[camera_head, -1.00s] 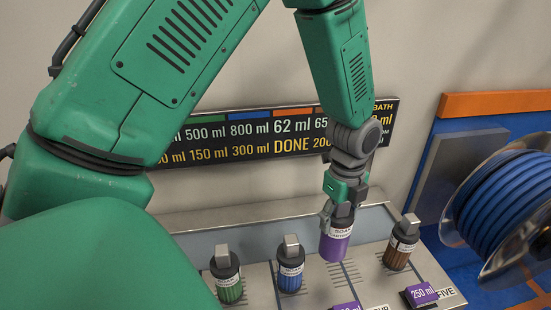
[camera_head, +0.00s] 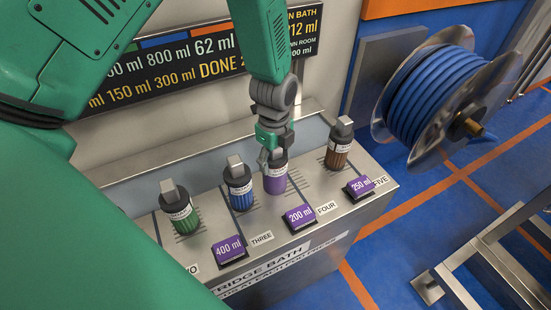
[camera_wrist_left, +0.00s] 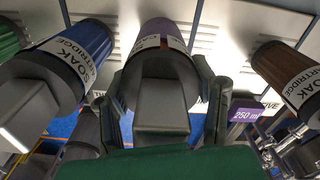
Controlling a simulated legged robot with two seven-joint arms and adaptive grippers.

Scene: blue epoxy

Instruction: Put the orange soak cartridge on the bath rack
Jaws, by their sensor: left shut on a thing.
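I see no orange cartridge. My left gripper (camera_head: 272,155) is shut on the grey handle of a purple soak cartridge (camera_head: 275,182). The purple cartridge is upright on or just above the bath rack (camera_head: 308,190), between a blue cartridge (camera_head: 240,195) and a brown one (camera_head: 337,158); its base contact is hard to tell. In the left wrist view, the fingers (camera_wrist_left: 165,105) flank the handle, with the purple body (camera_wrist_left: 163,32) beyond. The rack position in front of it carries a "200 ml" tag (camera_head: 299,218) and FOUR. My right gripper is not in view.
A green cartridge (camera_head: 180,215) stands at the left of the rack. Tags "400 ml" (camera_head: 229,250) and "250 ml" (camera_head: 360,187) sit along the front edge. A wall board (camera_head: 190,60) lists volumes. A blue hose reel (camera_head: 430,95) is at the right, above blue floor.

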